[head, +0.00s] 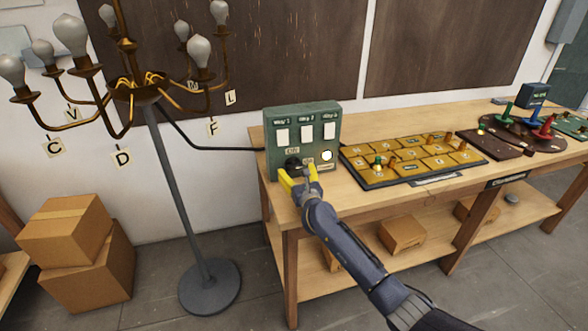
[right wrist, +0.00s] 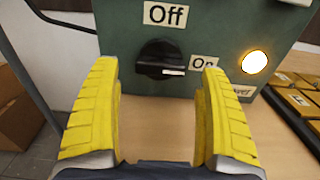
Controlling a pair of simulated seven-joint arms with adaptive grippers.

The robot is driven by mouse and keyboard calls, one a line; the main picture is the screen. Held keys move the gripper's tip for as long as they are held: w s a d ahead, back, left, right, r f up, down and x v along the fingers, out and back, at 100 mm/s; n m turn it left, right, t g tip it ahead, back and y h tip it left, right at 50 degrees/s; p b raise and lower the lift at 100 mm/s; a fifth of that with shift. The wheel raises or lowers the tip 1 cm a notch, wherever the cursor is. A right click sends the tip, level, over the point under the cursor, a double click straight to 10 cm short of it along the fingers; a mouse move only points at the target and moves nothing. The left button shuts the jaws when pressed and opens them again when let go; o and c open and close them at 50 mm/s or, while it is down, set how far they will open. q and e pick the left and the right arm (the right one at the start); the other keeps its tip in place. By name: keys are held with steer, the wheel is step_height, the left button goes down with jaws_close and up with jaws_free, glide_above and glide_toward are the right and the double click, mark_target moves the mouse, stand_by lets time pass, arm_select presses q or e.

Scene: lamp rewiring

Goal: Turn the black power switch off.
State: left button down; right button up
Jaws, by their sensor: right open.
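The black power switch (right wrist: 162,60) is a round knob on the front of the green control box (head: 301,118). Its white mark lies to the right, on the side of the "On" label (right wrist: 204,62); the "Off" label (right wrist: 166,14) is above it. In the head view the switch (head: 292,163) is partly covered by my gripper. A round light (right wrist: 254,62) right of it glows. My right gripper (head: 298,176) is open, its yellow fingers (right wrist: 160,105) on either side of the switch in the wrist view, with nothing between them. My left gripper is not in view.
The box stands at the left end of a wooden workbench (head: 350,200). A yellow tiled board (head: 415,160) lies right of it. A lamp with several bulbs (head: 70,35) stands left, with a dark cable (head: 205,146) running to the box. Cardboard boxes (head: 65,230) sit on the floor.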

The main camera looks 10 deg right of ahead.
mark_target(295, 169)
steer(key=shift+w+a, duration=0.15)
steer(key=shift+w, duration=1.35)
steer(key=shift+c, duration=0.5)
steer(key=c, duration=1.1)
